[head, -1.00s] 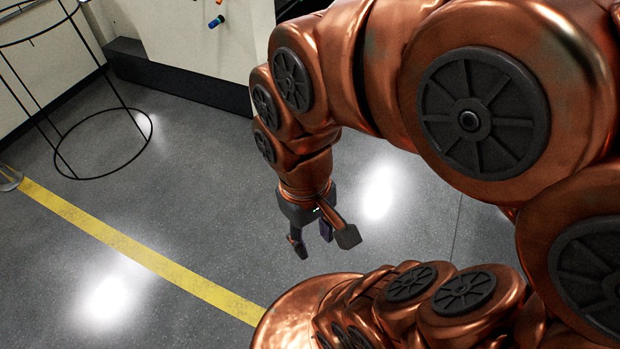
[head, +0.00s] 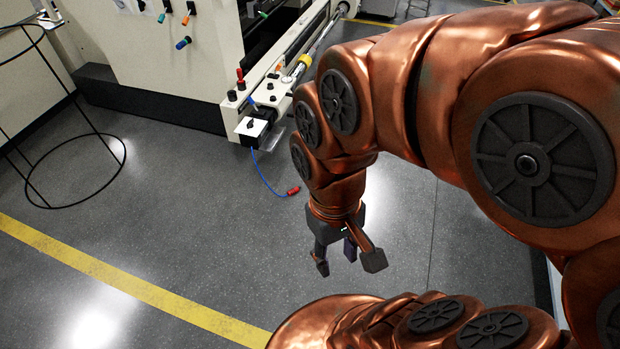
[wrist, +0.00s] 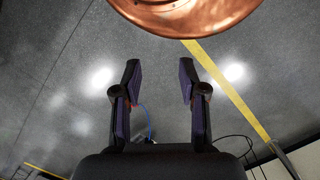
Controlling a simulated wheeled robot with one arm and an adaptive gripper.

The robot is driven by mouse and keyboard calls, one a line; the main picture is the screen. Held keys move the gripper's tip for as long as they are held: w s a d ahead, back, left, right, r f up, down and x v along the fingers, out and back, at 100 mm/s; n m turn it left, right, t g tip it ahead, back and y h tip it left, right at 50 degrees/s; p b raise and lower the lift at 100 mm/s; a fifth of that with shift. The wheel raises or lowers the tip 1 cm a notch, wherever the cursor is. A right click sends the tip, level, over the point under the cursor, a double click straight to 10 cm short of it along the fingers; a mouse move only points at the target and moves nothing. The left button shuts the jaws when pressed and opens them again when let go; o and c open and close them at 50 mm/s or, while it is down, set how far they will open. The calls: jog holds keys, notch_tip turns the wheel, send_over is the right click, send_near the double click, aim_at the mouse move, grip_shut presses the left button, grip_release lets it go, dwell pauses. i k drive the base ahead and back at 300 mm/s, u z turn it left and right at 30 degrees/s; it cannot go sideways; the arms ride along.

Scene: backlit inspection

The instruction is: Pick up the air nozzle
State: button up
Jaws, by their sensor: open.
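A small red piece, which looks like the air nozzle (head: 293,191), is at the end of a thin blue hose (head: 264,177). The hose runs down from a white box on the machine's edge. I cannot tell whether the nozzle rests on the floor or hangs above it. My gripper (head: 346,262) is open and empty, pointing down, to the right of and lower in the picture than the nozzle. In the wrist view the gripper's two fingers (wrist: 160,78) stand apart. A short bit of blue hose shows there beside the left finger; the nozzle cannot be made out.
A cream machine (head: 190,50) with knobs and a long rail stands at the back. A black wire stand (head: 70,207) is at the left. A yellow line (head: 130,285) crosses the grey floor (head: 200,230), which is clear between stand and gripper.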

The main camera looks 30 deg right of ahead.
aim_at(292, 192)
jog(key=z, duration=0.4)
jog(key=i, duration=0.9)
jog(key=z, duration=0.2)
